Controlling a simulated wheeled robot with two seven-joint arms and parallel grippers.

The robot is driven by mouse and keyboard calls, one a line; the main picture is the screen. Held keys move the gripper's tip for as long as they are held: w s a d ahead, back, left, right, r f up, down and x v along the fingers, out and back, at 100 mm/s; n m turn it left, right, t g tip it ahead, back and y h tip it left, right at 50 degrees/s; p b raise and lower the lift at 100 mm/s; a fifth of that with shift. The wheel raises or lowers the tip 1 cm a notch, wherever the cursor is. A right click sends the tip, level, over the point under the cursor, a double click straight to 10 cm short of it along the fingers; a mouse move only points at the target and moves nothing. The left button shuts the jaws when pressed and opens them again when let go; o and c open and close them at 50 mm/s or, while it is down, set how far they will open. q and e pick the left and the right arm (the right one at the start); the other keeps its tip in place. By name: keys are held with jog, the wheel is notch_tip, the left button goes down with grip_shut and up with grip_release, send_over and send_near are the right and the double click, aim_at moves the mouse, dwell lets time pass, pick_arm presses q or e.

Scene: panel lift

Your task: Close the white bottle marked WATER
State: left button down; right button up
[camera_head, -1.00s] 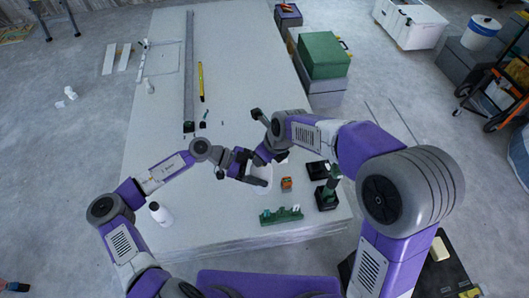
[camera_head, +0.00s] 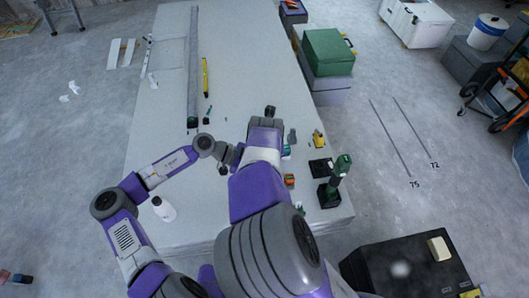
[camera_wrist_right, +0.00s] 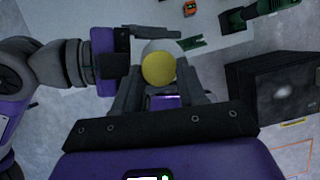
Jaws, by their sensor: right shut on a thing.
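In the right wrist view, a round yellow cap (camera_wrist_right: 159,69) sits between the fingers of my right gripper (camera_wrist_right: 162,82), which is shut on it. The rounded white bottle (camera_wrist_right: 160,46) shows just behind the cap; whether the two touch is unclear. My left gripper (camera_wrist_right: 112,66) comes in from the left, with a dark finger along the bottle's far side; it appears shut on the bottle, its other finger hidden. In the head view my right arm hides the bottle and both sets of fingertips. No WATER marking is readable.
Another white bottle (camera_head: 164,209) stands at the table's near left. An orange item (camera_head: 289,180), a green tool (camera_head: 336,180) and a yellow item (camera_head: 318,139) lie to the right of my right arm. The left middle of the table (camera_head: 155,120) is mostly clear.

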jog(key=o, duration=1)
